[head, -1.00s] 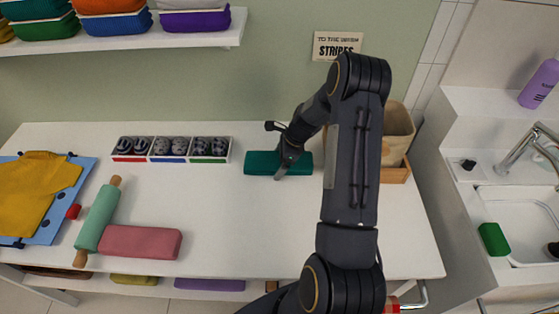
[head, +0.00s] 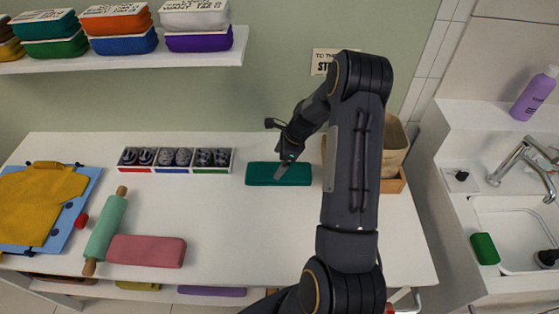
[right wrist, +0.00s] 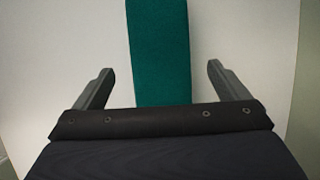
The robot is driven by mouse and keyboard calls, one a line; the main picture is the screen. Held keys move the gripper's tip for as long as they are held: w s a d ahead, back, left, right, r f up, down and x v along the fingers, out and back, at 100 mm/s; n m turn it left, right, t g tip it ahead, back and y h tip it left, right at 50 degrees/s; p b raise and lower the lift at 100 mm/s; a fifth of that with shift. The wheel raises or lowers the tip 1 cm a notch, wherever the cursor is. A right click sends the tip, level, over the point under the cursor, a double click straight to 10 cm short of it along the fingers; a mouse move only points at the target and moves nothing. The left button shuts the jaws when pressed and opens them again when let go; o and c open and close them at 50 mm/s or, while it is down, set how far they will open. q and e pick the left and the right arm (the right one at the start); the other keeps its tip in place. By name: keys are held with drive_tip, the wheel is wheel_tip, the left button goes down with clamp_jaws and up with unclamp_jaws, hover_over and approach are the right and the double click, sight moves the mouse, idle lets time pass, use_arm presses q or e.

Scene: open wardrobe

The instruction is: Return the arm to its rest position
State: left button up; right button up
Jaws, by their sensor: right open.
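My right arm (head: 352,170) reaches up from the bottom of the head view and bends down to the table. Its gripper (head: 281,171) is over the teal folded cloth bundle (head: 262,175) near the back of the white table. In the right wrist view the two fingers of the gripper (right wrist: 160,85) are spread wide, one on each side of the teal bundle (right wrist: 158,50), with gaps between fingers and bundle. The gripper is open and holds nothing. I cannot tell the exact height above the table. My left gripper does not show.
A sock box (head: 174,160) with several compartments lies left of the bundle. A beige basket (head: 393,150) stands behind my arm. A pink bundle (head: 146,251), green roller (head: 105,229) and yellow shirt (head: 38,200) on a blue board are at left. A sink (head: 515,235) is at right.

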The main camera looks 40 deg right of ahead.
wheel_tip(320, 180, up, 2)
drive_tip(key=shift+r+p, duration=0.25)
drive_tip(key=shift+p, duration=0.4)
drive_tip(key=shift+a+r, duration=0.15)
drive_tip(key=shift+r, duration=0.1)
drive_tip(key=s+a+r+n+b, duration=0.1)
drive_tip(key=s+a+r+n, duration=0.25)
drive_tip(key=r, duration=0.25)
drive_tip(key=s+a+r+n+t, duration=0.1)
drive_tip(key=s+a+r+n, duration=0.1)
drive_tip(key=a+r+n, duration=0.25)
drive_tip(key=s+a+r+n+b, duration=0.1)
drive_tip(key=s+a+r+n, duration=0.15)
drive_tip(key=r, duration=0.35)
drive_tip(key=s+a+r+n+b, duration=0.1)
drive_tip(key=s+a+n, duration=0.4)
drive_tip(key=s+n, duration=0.2)
drive_tip(key=s+a+n+t, duration=0.1)
drive_tip(key=s+a+n, duration=0.4)
drive_tip(key=s, duration=0.5)
drive_tip(key=shift+a+r+n+t+b, duration=0.3)
drive_tip(key=shift+r+n+b, duration=0.1)
drive_tip(key=shift+n, duration=0.55)
